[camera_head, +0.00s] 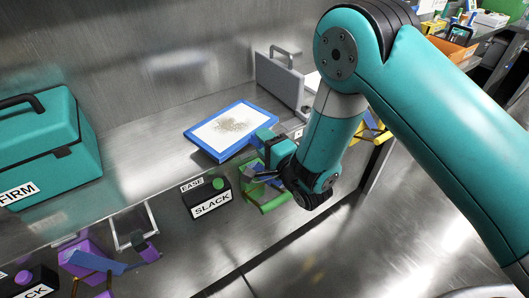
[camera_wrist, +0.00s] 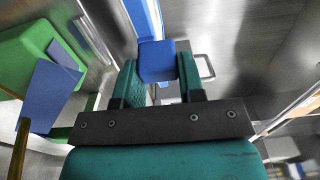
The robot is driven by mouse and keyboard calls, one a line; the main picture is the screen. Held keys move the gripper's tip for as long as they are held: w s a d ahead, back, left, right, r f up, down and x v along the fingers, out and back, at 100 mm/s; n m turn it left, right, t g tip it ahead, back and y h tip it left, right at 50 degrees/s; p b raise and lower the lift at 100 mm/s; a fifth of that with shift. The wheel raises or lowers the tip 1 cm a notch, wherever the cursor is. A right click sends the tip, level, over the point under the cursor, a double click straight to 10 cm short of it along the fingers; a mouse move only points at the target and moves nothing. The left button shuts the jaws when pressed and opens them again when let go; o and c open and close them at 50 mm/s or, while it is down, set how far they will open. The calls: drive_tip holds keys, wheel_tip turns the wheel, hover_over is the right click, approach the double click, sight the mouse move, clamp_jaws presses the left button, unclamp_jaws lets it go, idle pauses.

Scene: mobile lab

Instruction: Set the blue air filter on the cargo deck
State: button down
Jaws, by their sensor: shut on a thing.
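The blue air filter (camera_head: 230,129) is a flat blue frame around a white panel with brown dirt in the middle. In the head view it is over the metal counter (camera_head: 150,135); I cannot tell whether it touches it. My gripper (camera_head: 268,146) is at the filter's near right corner. In the wrist view my gripper (camera_wrist: 157,68) is shut on the filter's blue block-like grip (camera_wrist: 157,61), with a finger on each side. Part of the blue frame (camera_wrist: 145,17) shows beyond it. I cannot tell which surface is the cargo deck.
A teal case (camera_head: 45,140) marked FIRM stands left. A black box (camera_head: 207,198) marked EASE and SLACK, with a green button, is in front of the filter. A green fixture (camera_head: 262,200) is below my gripper. A grey handled panel (camera_head: 280,80) stands behind. Purple parts (camera_head: 88,258) are lower left.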

drive_tip(key=shift+f, duration=1.7)
drive_tip(key=shift+f, duration=0.2)
drive_tip(key=c, duration=0.7)
unclamp_jaws()
drive_tip(key=shift+c, duration=0.2)
drive_tip(key=shift+r, duration=0.1)
